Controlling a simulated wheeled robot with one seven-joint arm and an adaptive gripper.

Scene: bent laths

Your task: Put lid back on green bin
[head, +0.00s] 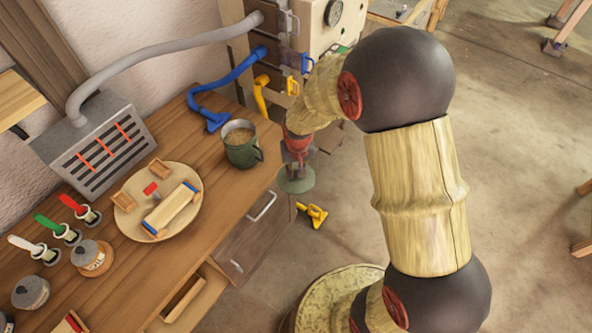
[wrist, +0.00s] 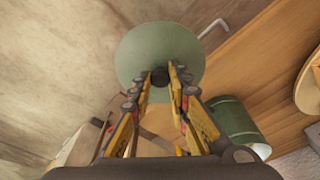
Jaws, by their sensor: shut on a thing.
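The green lid (head: 296,185) is a flat round disc with a dark knob. My gripper (head: 297,158) is shut on that knob and holds the lid in the air, just off the table's right edge. In the wrist view the lid (wrist: 148,43) lies beyond the fingertips of my gripper (wrist: 161,76). The green bin (head: 243,154) stands upright and open on the table near that edge, with a side handle and brownish contents. It is left of the lid and apart from it. The bin also shows in the wrist view (wrist: 232,121) at the lower right, partly cut off by my gripper.
A round wooden board (head: 128,222) with a wooden block and small pieces lies left of the bin. Blue (head: 228,82) and yellow (head: 260,98) hoses are behind the bin. A drawer front with a handle (head: 262,207) is below the table edge. Floor is open at right.

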